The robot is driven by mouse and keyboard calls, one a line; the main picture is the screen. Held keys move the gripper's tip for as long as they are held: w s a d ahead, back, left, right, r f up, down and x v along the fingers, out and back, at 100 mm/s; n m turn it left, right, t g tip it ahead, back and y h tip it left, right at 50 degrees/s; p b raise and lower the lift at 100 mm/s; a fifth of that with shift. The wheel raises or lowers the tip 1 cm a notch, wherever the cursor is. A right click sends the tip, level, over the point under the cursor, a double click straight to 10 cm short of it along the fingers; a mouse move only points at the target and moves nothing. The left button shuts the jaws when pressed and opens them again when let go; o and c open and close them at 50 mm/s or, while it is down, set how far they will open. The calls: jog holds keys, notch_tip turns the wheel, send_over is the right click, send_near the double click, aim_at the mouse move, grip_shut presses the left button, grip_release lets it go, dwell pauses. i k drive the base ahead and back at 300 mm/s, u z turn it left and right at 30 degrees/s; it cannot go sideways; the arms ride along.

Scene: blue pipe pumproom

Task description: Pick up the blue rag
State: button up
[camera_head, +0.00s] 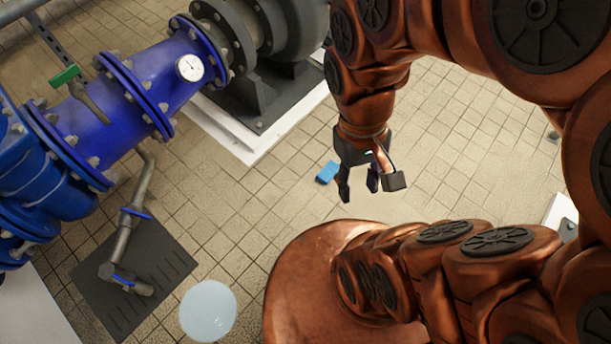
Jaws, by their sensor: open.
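The blue rag (327,171) is a small bright blue piece on the tiled floor, near the middle of the view. My gripper (358,192) points down and is open, with nothing between its two dark fingers. In the picture it stands just right of the rag, with the left finger close to the rag's right end. The gripper appears to be above the floor, but its exact height over the rag cannot be told. Part of the rag's right side may be hidden behind the gripper.
A blue pipe (140,85) with a gauge (190,68) and green-handled valve (65,76) runs along the left. A grey pump (262,90) stands on a white-edged plinth behind. A dark floor grate (165,255) and a pale round object (208,311) lie lower left. Tiles around the rag are clear.

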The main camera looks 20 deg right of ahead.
aim_at(327, 173)
jog(key=u, duration=3.55)
jog(key=k, duration=1.5)
jog(key=z, duration=1.35)
